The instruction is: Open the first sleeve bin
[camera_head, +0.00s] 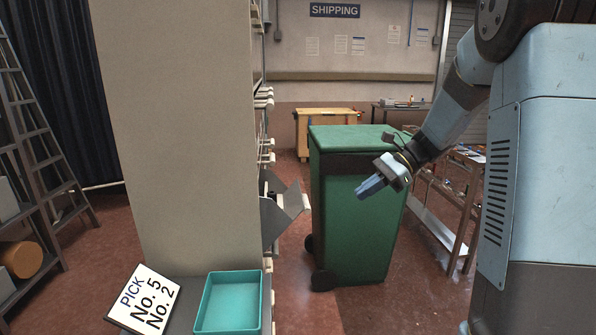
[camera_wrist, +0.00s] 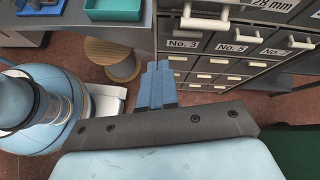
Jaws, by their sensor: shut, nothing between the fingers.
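My gripper (camera_head: 370,186) is shut and empty, in front of the green wheeled bin in the head view. Its blue fingers (camera_wrist: 156,85) are together in the wrist view, apart from the cabinet. The bin cabinet (camera_wrist: 215,65) has rows of grey fronts with pale handles and labels. In the head view the cabinet shows edge-on, and one grey bin (camera_head: 283,212) juts out tilted. A card (camera_head: 146,300) reads PICK No. 5, No. 2.
A teal tray (camera_head: 229,272) lies beside the card on a grey surface. The tall green wheeled bin (camera_head: 350,225) stands right of the cabinet. A shelved cart (camera_head: 445,215) is further right, a ladder (camera_head: 40,140) at left. Floor shows between cabinet and wheeled bin.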

